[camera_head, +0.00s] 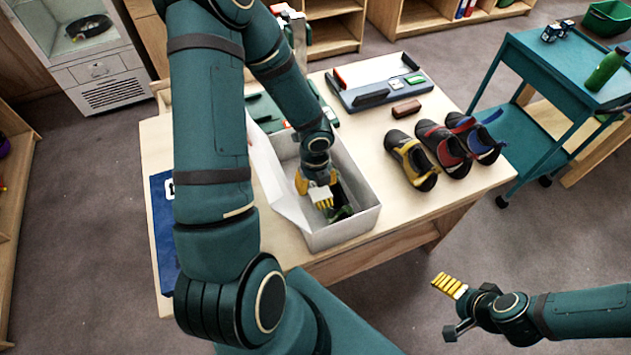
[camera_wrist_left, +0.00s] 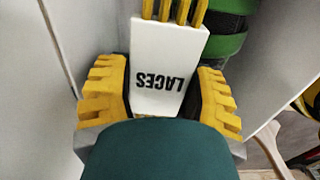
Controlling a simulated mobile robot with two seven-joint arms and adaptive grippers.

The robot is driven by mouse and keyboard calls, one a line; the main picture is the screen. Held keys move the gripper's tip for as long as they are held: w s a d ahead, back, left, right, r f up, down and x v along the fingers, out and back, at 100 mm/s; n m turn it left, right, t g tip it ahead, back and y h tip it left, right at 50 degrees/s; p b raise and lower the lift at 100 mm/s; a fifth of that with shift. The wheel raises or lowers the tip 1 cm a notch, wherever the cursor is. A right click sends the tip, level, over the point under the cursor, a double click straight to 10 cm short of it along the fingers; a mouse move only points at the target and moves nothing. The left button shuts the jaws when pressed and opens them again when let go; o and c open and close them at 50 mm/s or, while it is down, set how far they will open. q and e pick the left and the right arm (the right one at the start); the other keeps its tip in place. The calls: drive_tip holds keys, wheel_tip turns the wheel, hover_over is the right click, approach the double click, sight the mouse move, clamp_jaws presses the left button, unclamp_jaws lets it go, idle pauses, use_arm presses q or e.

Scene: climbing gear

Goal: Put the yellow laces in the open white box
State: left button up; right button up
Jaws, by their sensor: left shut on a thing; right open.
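The yellow laces (camera_head: 324,203) are on a white card; the card reads LACES in the left wrist view (camera_wrist_left: 168,65). My left gripper (camera_head: 312,185) is shut on the card, with a yellow finger on each side in the left wrist view (camera_wrist_left: 162,90). The laces are within the opening of the open white box (camera_head: 345,233); their exact height above its floor is hard to tell. The box's lid stands open at its left side. A green and black item (camera_head: 343,213) lies inside the box. My right gripper (camera_head: 452,306) is open and empty over the floor at the lower right.
Three shoes (camera_head: 412,160) stand on the wooden table (camera_head: 480,190), right of the box. A reddish-brown block (camera_head: 406,109) and a grey tray (camera_head: 360,98) lie behind them. A blue item (camera_head: 161,225) lies at the left edge. A teal cart (camera_head: 545,70) stands at the right.

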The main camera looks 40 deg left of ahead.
use_arm(q)
drive_tip(key=o, duration=0.6)
drive_tip(key=shift+r, duration=0.15)
drive_tip(key=shift+r+p, duration=0.25)
drive_tip(key=shift+p, duration=0.15)
wheel_tip(320, 180, up, 12)
drive_tip(key=p, duration=0.3)
drive_tip(key=shift+r, duration=0.25)
